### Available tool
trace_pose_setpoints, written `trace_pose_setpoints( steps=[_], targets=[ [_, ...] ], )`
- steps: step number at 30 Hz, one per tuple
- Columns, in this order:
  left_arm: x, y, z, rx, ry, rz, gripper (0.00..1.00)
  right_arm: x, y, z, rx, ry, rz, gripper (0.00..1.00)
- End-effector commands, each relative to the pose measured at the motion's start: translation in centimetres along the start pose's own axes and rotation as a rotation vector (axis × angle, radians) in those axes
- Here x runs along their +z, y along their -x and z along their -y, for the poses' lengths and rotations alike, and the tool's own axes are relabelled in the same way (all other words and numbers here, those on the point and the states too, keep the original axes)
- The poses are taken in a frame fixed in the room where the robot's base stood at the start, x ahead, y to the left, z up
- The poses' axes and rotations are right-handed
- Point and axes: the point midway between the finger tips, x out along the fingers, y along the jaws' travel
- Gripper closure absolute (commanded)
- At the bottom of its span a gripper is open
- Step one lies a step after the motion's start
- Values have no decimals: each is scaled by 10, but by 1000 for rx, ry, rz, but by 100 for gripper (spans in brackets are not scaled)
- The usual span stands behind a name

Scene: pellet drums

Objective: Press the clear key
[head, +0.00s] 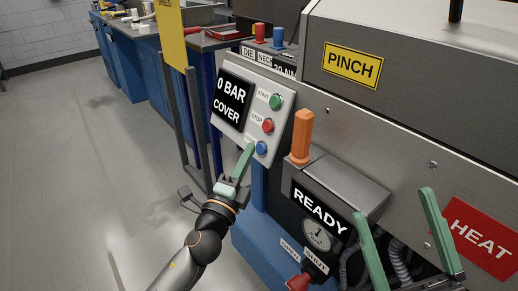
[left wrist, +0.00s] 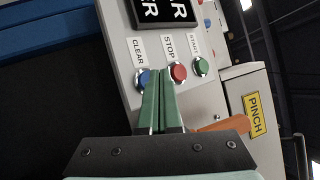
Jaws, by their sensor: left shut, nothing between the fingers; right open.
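The clear key is a round blue button (head: 261,148) at the bottom of the grey control panel (head: 285,105), below the red stop button (head: 267,125) and the green start button (head: 276,102). My left gripper (head: 249,149) is shut and empty, its green fingertips close beside the blue button. In the left wrist view the fingertips (left wrist: 159,74) lie between the blue button (left wrist: 144,78), partly covered by a finger, and the red one (left wrist: 178,72). I cannot tell whether they touch the panel. The panel display reads "0 BAR COVER". My right gripper (head: 396,208) is open and empty at the lower right.
An orange handle (head: 301,137) stands right of the panel, above a box reading "READY" with a gauge (head: 317,234). Red "HEAT" (head: 482,238) and yellow "PINCH" (head: 352,65) signs mark the machine. The floor at left is clear.

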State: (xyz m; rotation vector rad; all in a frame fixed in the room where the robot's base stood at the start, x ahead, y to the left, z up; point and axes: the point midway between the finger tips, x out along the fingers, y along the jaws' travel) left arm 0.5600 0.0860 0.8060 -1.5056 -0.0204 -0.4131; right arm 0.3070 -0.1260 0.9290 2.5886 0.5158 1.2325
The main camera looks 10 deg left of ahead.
Motion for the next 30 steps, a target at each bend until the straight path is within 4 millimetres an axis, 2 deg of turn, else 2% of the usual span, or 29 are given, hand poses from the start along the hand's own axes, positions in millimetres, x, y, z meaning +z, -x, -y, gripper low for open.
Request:
trace_pose_setpoints(
  steps=[30],
  targets=[
    [-6, -8, -6, 0, 1, -1, 100, 4, 5, 2, 0, 0, 1, 17]
  ],
)
